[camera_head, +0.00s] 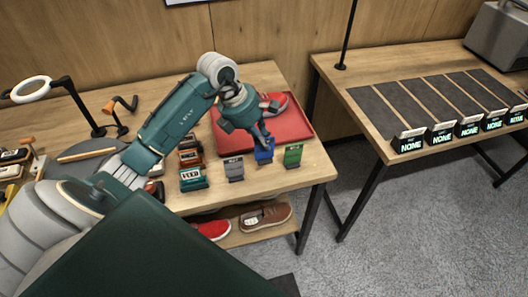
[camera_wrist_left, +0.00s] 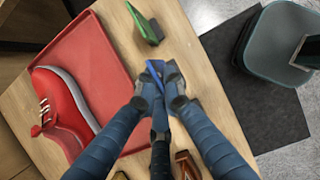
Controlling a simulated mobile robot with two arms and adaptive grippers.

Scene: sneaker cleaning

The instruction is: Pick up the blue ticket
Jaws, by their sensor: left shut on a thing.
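The blue ticket (camera_head: 264,152) is near the front right of the left table, between a grey ticket (camera_head: 234,168) and a green ticket (camera_head: 293,155). My left gripper (camera_head: 263,139) reaches down onto it from above. In the left wrist view, the gripper (camera_wrist_left: 160,88) is shut on the blue ticket (camera_wrist_left: 154,73), which shows as a thin edge between the fingers. I cannot tell whether the ticket is clear of its holder. The green ticket (camera_wrist_left: 145,24) stands apart from the fingers. My right gripper is not in view.
A red tray (camera_head: 303,131) with a red sneaker (camera_head: 273,103) lies behind the tickets. A FEED block (camera_head: 193,178) stands to the left. Shoes sit on the shelf below. Another table (camera_head: 390,72) at right holds dark mats and several NONE signs.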

